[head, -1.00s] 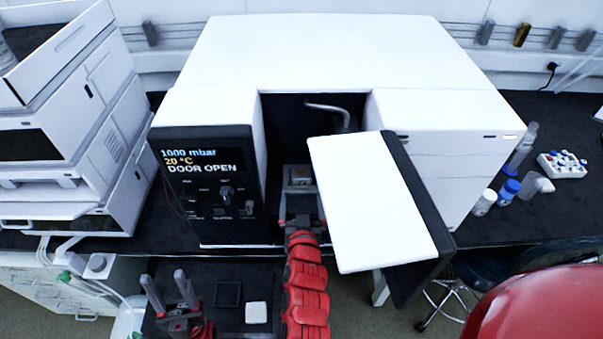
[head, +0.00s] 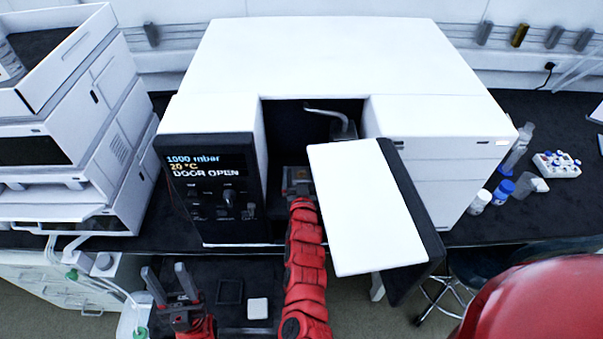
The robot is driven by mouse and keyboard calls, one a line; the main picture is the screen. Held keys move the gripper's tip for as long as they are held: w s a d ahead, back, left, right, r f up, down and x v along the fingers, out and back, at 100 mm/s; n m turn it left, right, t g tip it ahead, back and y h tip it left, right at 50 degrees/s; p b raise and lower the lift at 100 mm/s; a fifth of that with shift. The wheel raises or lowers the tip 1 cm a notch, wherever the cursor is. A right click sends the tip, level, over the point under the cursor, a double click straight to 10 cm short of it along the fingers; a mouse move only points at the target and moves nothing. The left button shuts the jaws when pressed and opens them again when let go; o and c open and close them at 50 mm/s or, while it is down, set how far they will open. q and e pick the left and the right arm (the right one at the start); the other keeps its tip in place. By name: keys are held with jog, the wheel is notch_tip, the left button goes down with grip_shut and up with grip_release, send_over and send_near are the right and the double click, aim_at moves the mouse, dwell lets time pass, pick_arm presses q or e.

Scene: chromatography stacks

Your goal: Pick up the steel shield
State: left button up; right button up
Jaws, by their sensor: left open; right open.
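I cannot clearly pick out the steel shield. The open chamber (head: 285,125) of the white instrument (head: 340,60) holds a bent metal tube (head: 325,112) with a grey base and a small grey block low down, partly hidden by my gripper. My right gripper (head: 298,183) reaches into the chamber's lower part, its red arm coming up from below; its fingertips are small and dark against the interior. It is open, and whether it touches anything is unclear. My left gripper (head: 168,283) is open and empty at the lower left, fingers pointing up.
The white door (head: 370,210) stands open just right of my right arm. The panel (head: 210,185) reads DOOR OPEN. A dark square frame (head: 230,291) and a white square (head: 258,308) lie on the black surface in front. Bottles (head: 503,192) and a vial rack (head: 556,163) stand at right.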

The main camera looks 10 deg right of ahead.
jog(key=shift+w+f, duration=0.1)
jog(key=shift+w, duration=0.2)
jog(key=c, duration=1.5)
